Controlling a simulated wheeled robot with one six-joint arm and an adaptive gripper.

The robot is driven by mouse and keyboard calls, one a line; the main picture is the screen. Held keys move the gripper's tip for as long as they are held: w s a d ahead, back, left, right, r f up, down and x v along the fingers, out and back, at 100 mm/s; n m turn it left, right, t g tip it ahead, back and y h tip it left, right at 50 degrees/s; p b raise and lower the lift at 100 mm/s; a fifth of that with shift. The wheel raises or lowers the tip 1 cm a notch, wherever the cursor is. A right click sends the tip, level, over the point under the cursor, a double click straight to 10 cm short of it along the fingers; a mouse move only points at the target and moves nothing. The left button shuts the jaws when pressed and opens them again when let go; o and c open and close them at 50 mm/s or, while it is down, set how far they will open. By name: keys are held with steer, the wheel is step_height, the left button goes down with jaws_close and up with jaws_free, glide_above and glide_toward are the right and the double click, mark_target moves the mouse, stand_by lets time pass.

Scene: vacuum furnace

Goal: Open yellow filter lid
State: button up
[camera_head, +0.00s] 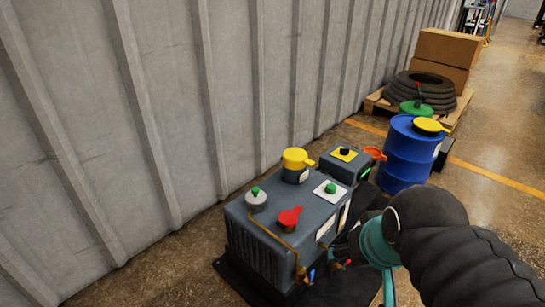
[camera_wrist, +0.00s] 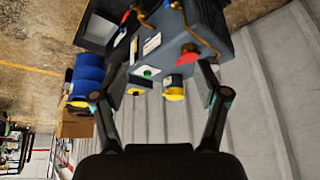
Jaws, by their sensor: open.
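The yellow filter lid (camera_head: 297,158) is a round cap with a side tab. It sits closed on a dark filter neck with a white label, at the back edge of the grey machine (camera_head: 264,240). The lid also shows in the wrist view (camera_wrist: 174,95), between my fingers' lines but beyond them. My gripper (camera_wrist: 159,82) is open and empty, its two fingers spread wide and apart from the lid. In the head view my black arm at the lower right covers part of the machine's right side, and I cannot make out the fingertips.
A red cap (camera_head: 289,217), a grey cap with green knob (camera_head: 256,199) and a green button on a white plate (camera_head: 330,189) stand near the lid. A blue drum (camera_head: 410,156) with its own yellow lid is at right. A ribbed wall (camera_head: 160,110) runs behind.

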steer(key=shift+o, duration=1.2)
steer(key=w+a+f+m+g+y+b, duration=0.2)
steer(key=w+a+f+m+g+y, duration=0.1)
steer(key=w+a+f+m+y, duration=0.1)
steer(key=w+a+m, duration=0.1)
steer(key=w+m, duration=0.1)
steer(key=w, duration=0.1)
steer(key=shift+w+a+m+y, duration=0.15)
steer(key=shift+w+m+y, duration=0.15)
steer(key=shift+y, duration=0.1)
steer(key=m+t+y+b, duration=0.5)
steer(key=m+t+y, duration=0.4)
steer(key=m, duration=1.1)
glide_toward(314, 161)
steer(key=shift+t+h, duration=0.5)
steer(key=shift+t, duration=0.1)
steer(key=x, duration=1.1)
steer(key=shift+s+a+f+b, duration=0.3)
steer(key=shift+a+b, duration=0.1)
steer(key=shift+a, duration=0.1)
steer(key=c, duration=1.5)
steer(key=shift+r, duration=0.2)
steer(key=shift+c, duration=0.2)
